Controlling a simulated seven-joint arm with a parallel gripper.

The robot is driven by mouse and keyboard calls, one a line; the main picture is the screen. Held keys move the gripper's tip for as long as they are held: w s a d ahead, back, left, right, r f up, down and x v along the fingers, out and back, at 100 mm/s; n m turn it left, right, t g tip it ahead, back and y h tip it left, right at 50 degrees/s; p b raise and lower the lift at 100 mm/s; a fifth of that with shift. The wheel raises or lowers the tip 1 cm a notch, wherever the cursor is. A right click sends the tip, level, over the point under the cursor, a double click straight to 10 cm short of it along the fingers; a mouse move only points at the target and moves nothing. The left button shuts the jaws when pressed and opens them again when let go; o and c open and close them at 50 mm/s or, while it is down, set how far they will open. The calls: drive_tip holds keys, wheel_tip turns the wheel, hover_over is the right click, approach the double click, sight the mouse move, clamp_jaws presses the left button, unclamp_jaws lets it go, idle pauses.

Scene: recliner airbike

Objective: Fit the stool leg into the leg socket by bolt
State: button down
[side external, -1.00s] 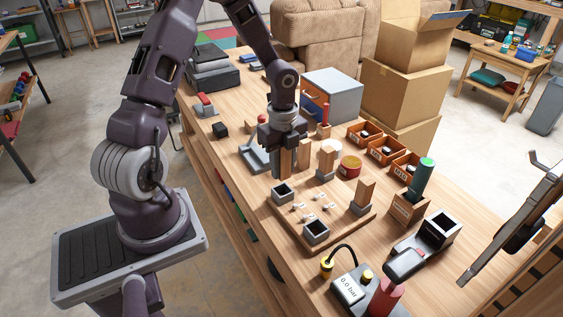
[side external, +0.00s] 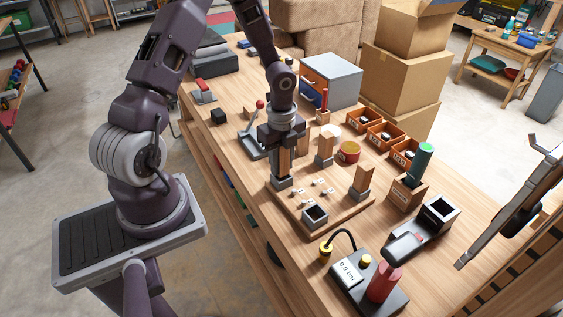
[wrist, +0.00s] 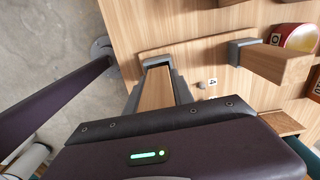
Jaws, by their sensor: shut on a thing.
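My gripper (side external: 283,150) is shut on a wooden stool leg (side external: 286,161) and holds it upright at the back-left corner of the wooden seat board (side external: 335,212). The leg's lower end is at a grey leg socket (side external: 281,184); I cannot tell how deep it sits. In the wrist view the held leg (wrist: 157,92) lies between the fingers and meets the socket rim (wrist: 157,61). Two other legs (side external: 325,147) (side external: 363,178) stand in sockets. The front socket (side external: 315,215) is empty. Several small pale pieces (side external: 320,182) lie on the board; I cannot tell whether they are bolts.
Orange bins (side external: 379,134) line the right side. A green-topped cylinder (side external: 421,160) stands in a wooden holder. A gauge unit (side external: 350,285) with a red cylinder is in front.

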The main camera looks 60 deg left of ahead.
drive_tip(key=shift+f, duration=0.8)
idle(1.0)
drive_tip(key=shift+r, duration=0.15)
idle(0.6)
drive_tip(key=c, duration=1.3)
unclamp_jaws()
drive_tip(key=shift+r, duration=1)
drive_tip(key=o, duration=0.6)
